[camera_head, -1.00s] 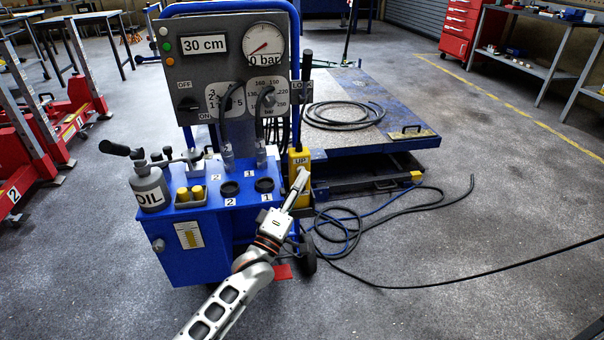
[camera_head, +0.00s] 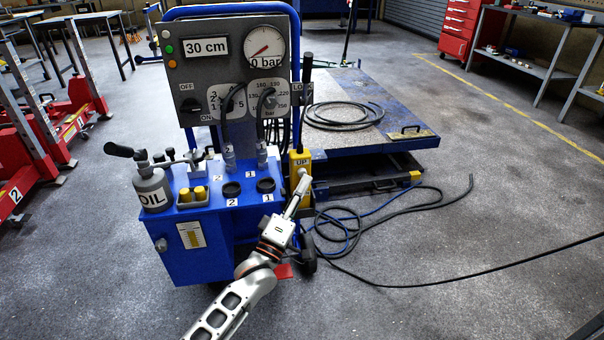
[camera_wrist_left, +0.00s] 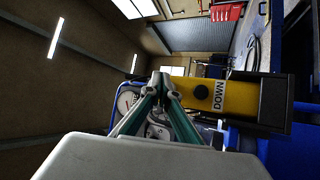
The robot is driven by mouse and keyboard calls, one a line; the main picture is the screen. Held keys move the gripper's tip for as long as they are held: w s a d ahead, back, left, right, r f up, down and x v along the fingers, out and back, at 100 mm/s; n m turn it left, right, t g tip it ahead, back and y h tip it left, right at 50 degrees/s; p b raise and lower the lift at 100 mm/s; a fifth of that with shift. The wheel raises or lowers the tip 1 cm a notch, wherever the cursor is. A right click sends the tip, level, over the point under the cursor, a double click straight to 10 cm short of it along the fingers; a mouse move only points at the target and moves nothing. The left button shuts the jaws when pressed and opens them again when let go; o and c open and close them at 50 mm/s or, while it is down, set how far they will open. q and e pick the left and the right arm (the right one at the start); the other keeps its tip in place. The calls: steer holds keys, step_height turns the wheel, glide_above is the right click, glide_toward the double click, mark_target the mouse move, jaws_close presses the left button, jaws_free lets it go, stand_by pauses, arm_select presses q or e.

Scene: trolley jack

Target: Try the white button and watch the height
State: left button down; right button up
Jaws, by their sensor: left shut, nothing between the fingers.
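The yellow control pendant (camera_head: 295,160) hangs on the right side of the blue power unit (camera_head: 190,250), with an UP label at its top. The white button (camera_head: 301,171) seems to show as a small pale spot under that label, just above my fingertips. My left gripper (camera_head: 305,181) is shut and empty in front of the pendant; I cannot tell whether it touches. In the left wrist view the shut fingers (camera_wrist_left: 164,84) are beside the yellow pendant (camera_wrist_left: 240,98), whose DOWN label and black button (camera_wrist_left: 201,92) show. The height display (camera_head: 206,46) reads 30 cm. My right gripper is out of view.
The pressure gauge (camera_head: 265,42) reads 0 bar. An oil can (camera_head: 152,190) stands on the power unit. A low blue lift platform (camera_head: 345,145) lies behind on the right. Hoses and a black cable (camera_head: 400,215) lie on the floor. The front right floor is mostly clear.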

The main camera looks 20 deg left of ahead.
arm_select(q)
steer(key=shift+f, duration=0.1)
steer(key=s+d, duration=0.1)
steer(key=s, duration=0.1)
steer(key=s+d+p, duration=0.1)
steer(key=s+d, duration=0.1)
steer(key=shift+s+p, duration=0.1)
steer(key=shift+p, duration=0.2)
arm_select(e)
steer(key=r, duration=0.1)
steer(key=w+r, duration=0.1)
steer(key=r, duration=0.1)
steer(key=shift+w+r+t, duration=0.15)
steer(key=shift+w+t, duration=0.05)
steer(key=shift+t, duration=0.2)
arm_select(q)
steer(key=shift+a, duration=0.1)
stand_by(1.3)
